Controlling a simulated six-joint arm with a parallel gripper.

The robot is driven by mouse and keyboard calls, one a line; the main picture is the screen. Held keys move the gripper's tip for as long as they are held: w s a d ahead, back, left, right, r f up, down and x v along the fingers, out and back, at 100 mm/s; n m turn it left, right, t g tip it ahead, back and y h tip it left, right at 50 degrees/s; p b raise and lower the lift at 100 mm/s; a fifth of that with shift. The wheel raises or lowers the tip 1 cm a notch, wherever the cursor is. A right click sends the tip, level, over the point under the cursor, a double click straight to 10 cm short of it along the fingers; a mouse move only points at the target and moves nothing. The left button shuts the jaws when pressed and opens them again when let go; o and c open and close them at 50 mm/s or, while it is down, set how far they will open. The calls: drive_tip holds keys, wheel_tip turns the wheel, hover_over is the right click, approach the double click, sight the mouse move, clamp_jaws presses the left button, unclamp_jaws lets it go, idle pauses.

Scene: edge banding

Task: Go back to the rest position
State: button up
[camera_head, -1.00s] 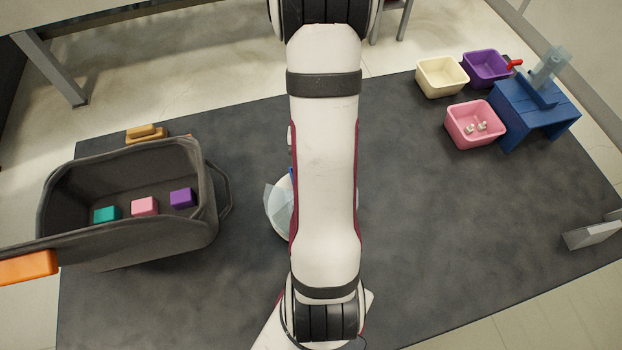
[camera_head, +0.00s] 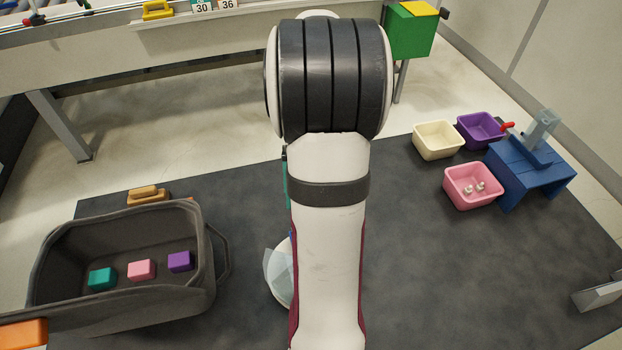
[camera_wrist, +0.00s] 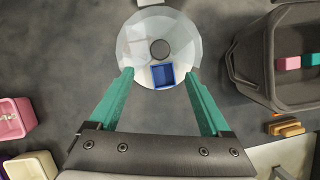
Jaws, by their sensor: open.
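My gripper (camera_wrist: 158,92) shows in the wrist view with its two green fingers spread apart and nothing between them. Beyond the fingertips is a pale round piece (camera_wrist: 158,22) with a dark hole at its middle. A small blue square holder (camera_wrist: 162,77) sits at its near edge. I cannot tell how far the fingers are above it. In the head view my arm covers most of this round piece, and only its left edge (camera_head: 281,272) shows. The gripper is mostly hidden behind my arm there, with a sliver of green at its left.
A dark open bin (camera_head: 60,318) with teal, pink and purple blocks stands on the left. A wooden block (camera_head: 148,195) lies behind it. Cream (camera_head: 437,141), purple (camera_head: 481,130) and pink (camera_head: 473,187) trays stand right, beside a blue stand (camera_head: 530,168). A long bench (camera_head: 180,60) runs behind.

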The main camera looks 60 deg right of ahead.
drive_tip(key=v, duration=0.3)
drive_tip(key=shift+r, duration=0.2)
